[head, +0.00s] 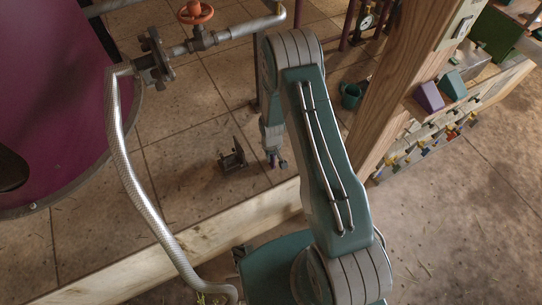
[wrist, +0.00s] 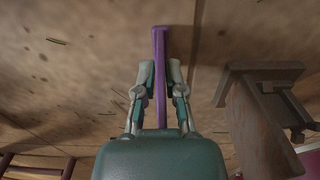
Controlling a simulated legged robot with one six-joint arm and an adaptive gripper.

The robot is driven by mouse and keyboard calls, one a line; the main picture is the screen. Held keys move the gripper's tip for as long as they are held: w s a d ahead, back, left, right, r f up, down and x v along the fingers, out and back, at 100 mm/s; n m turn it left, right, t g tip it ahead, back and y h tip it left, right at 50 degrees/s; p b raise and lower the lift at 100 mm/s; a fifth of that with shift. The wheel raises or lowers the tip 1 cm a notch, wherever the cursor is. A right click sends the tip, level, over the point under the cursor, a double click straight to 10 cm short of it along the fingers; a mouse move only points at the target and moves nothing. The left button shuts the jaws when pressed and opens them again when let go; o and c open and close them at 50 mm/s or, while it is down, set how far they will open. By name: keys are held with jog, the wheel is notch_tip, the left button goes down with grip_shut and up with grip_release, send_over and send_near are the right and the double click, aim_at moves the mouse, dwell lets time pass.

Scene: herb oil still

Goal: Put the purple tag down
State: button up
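The purple tag (wrist: 159,48) is a long, narrow purple strip in the wrist view. It runs between the two fingers of my gripper (wrist: 160,76) and sticks out past the fingertips. The fingers lie close along both sides of it, and my gripper looks shut on it. In the head view my gripper (head: 275,160) points down low over the tiled floor, with only a speck of purple showing at it. Whether the tag's far end touches the floor cannot be told.
A dark metal bracket (head: 233,156) stands on the tiles just left of my gripper; it also shows in the wrist view (wrist: 262,120). A wooden curb (head: 170,248) runs in front. A green cup (head: 351,95) and wooden post (head: 388,85) are at right. Tiles around are mostly clear.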

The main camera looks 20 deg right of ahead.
jog(key=shift+o, duration=0.6)
jog(key=shift+d, duration=0.1)
jog(key=shift+a+r, duration=0.1)
jog(key=shift+a, duration=0.1)
